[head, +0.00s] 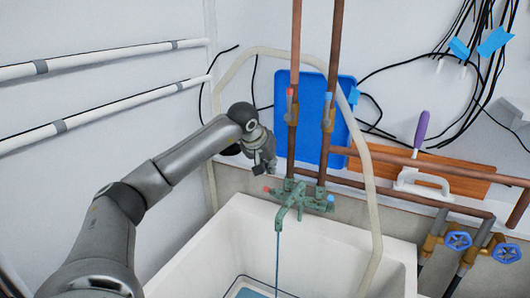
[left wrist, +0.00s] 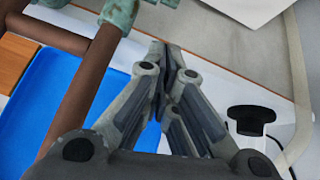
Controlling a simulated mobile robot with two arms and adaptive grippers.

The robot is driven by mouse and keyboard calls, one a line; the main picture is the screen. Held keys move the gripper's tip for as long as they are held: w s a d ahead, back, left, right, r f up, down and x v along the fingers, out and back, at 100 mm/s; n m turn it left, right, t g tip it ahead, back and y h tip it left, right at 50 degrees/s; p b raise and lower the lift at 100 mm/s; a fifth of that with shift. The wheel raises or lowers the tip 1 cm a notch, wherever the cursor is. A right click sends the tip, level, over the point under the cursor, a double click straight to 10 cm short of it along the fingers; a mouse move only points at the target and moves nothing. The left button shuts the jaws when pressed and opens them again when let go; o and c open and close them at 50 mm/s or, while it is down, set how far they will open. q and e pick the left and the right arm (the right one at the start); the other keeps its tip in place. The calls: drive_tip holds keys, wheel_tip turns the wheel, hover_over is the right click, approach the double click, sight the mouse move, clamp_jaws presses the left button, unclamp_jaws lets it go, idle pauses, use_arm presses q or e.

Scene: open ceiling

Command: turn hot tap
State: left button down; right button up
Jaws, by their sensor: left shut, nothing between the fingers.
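A green, weathered tap (head: 295,197) is fixed to two copper pipes above the white sink. Its hot handle (head: 267,189) has a red end on the left; its cold handle (head: 331,199) has a blue end on the right. A thin blue stream (head: 277,255) falls from the spout. My left gripper (head: 271,172) is shut and empty, just above the red-ended handle; I cannot tell whether they touch. In the left wrist view its shut fingers (left wrist: 160,55) lie beside part of the green fitting (left wrist: 120,12). My right gripper is not in view.
The white sink (head: 340,262) lies below. Copper pipes (head: 335,60) with small red and blue valves rise before a blue board (head: 345,130). A pale hose (head: 365,165) loops over the right side. Blue valve wheels (head: 458,240) are at the lower right.

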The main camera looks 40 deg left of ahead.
sight(270, 191)
use_arm(q)
drive_tip(key=shift+s+d+f, duration=0.35)
drive_tip(key=shift+s+f, duration=0.2)
drive_tip(key=shift+f, duration=0.05)
drive_tip(key=shift+s+d+f, duration=0.35)
drive_tip(key=shift+s+f, duration=0.2)
drive_tip(key=shift+f, duration=0.05)
